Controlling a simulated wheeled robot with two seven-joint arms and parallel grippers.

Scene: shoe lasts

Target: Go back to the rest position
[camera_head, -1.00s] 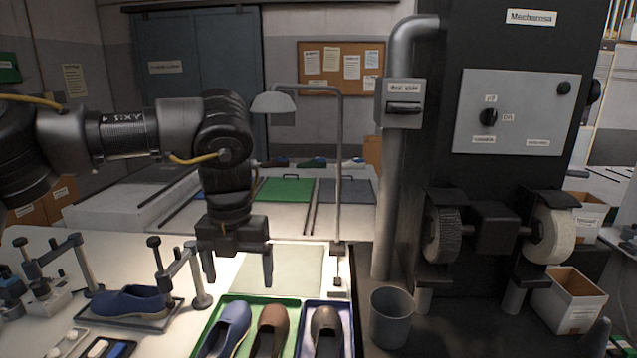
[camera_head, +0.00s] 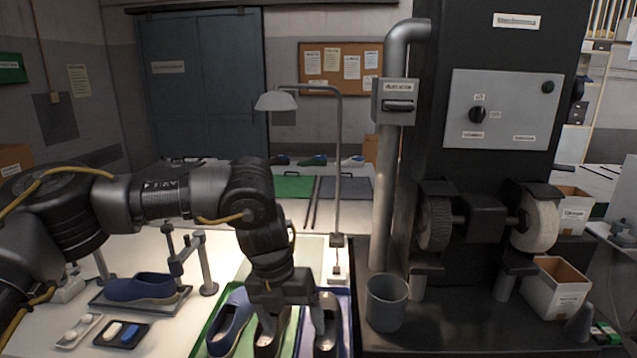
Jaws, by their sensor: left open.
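My left gripper (camera_head: 292,322) is open, pointing down over the shoe trays at the front of the bench. It partly covers a brown shoe (camera_head: 268,345) and a dark brown shoe (camera_head: 326,338). Nothing clearly shows held between its fingers; whether the fingers touch the shoes I cannot tell. A blue shoe (camera_head: 230,322) lies in the green tray (camera_head: 204,336) just left of the gripper. My right gripper is not in view.
Another blue shoe (camera_head: 140,287) sits on a stand with clamp posts at the left. Small trays (camera_head: 122,333) lie in front of it. A lamp post (camera_head: 338,200) rises just behind the gripper. A grey bin (camera_head: 387,302) and a grinding machine (camera_head: 487,220) stand at the right.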

